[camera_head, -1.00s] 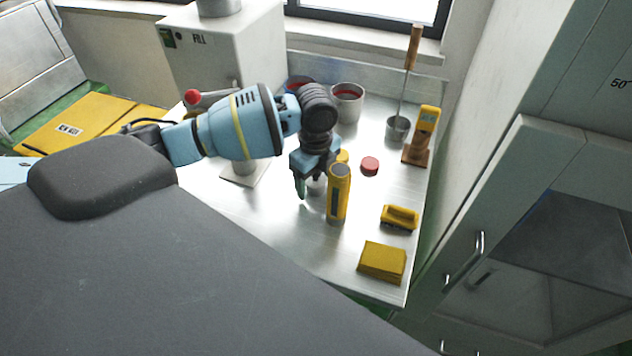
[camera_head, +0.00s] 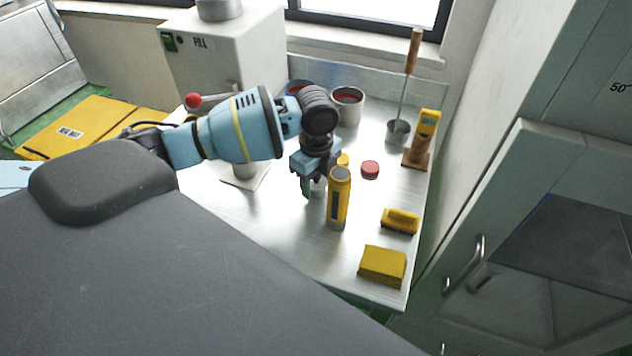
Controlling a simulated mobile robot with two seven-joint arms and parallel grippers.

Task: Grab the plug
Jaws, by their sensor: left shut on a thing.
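My left gripper (camera_head: 314,188) points down over the metal table, just left of a standing yellow flashlight-like tool (camera_head: 339,200). Its jaws are shut on a small pale thing that I take for the plug (camera_head: 318,188). The fingers and the tool hide most of it, so its shape and whether it touches the table cannot be told. A small yellow thing (camera_head: 343,160) shows partly behind the tool. My right gripper is not in view.
On the metal table (camera_head: 300,240) are a red round cap (camera_head: 370,169), a yellow brush (camera_head: 400,221), a folded yellow cloth (camera_head: 382,265), a yellow handheld device (camera_head: 426,130), a cup with a ladle (camera_head: 398,132) and a pot (camera_head: 347,105). The table's front middle is clear.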

